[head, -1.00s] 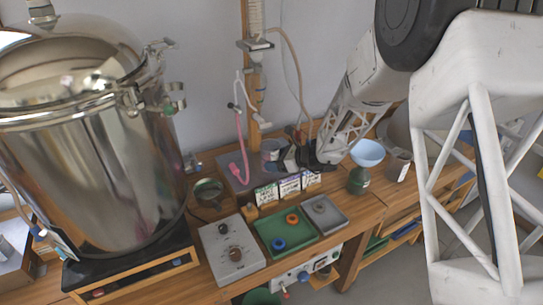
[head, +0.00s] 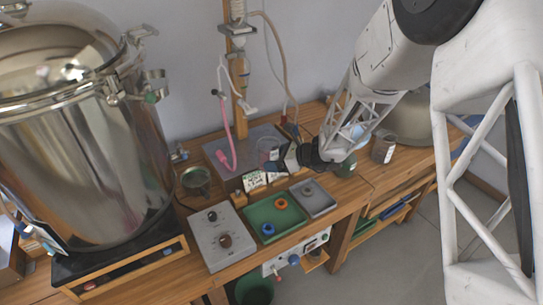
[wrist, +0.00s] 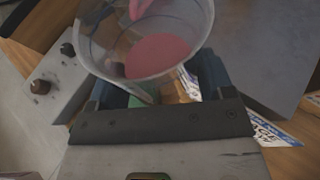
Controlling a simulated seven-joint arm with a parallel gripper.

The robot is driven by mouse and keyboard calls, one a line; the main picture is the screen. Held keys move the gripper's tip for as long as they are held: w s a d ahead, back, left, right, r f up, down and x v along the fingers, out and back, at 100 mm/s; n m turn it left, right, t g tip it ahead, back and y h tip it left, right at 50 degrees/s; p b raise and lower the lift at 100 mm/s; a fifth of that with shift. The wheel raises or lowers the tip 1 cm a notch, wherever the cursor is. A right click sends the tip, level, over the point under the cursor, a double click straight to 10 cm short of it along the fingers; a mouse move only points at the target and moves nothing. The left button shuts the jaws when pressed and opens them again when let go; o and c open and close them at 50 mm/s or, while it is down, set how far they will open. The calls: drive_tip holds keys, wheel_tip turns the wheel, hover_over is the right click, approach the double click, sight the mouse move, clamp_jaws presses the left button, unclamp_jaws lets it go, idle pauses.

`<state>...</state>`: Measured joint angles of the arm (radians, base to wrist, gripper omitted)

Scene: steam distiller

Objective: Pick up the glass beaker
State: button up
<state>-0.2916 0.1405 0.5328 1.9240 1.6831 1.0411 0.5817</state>
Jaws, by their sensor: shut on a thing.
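The clear glass beaker (head: 268,148) is by the grey platform at the back of the bench, partly hidden by my gripper. My gripper (head: 282,158) comes from the right and is shut on it. In the wrist view the beaker (wrist: 150,40) sits between the two blue fingers of my gripper (wrist: 155,85), with pink showing inside it. Its top is cut off by the picture edge. I cannot tell whether its base is clear of the platform.
The grey platform (head: 217,148) has a pink hose (head: 227,145) hanging over it. Small cards (head: 254,180), a green tray (head: 275,221), a grey tray (head: 316,202) and a control box (head: 220,238) lie in front. A large steel vessel (head: 85,140) stands left. A grey container (head: 383,147) stands right.

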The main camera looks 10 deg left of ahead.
drive_tip(key=shift+s+d, duration=0.35)
drive_tip(key=shift+d, duration=0.1)
idle(0.3)
idle(0.7)
drive_tip(key=w+d+r+n+g, duration=0.1)
drive_tip(key=w+d+r, duration=0.3)
drive_tip(key=w, duration=0.5)
drive_tip(key=w+d+r+n+g, duration=0.1)
drive_tip(key=w+d+r, duration=0.1)
drive_tip(key=w+d, duration=0.6)
drive_tip(key=w+d+r+n+g, duration=0.15)
drive_tip(key=w+d+r, duration=0.25)
drive_tip(key=w, duration=0.6)
drive_tip(key=w+d+f, duration=0.1)
drive_tip(key=d+f, duration=0.3)
drive_tip(key=d, duration=0.4)
drive_tip(key=w+d+f, duration=0.1)
drive_tip(key=d+f, duration=0.3)
drive_tip(key=d, duration=0.4)
drive_tip(key=shift+w+d, duration=0.15)
drive_tip(key=shift+d, duration=0.05)
drive_tip(key=shift+r, duration=0.2)
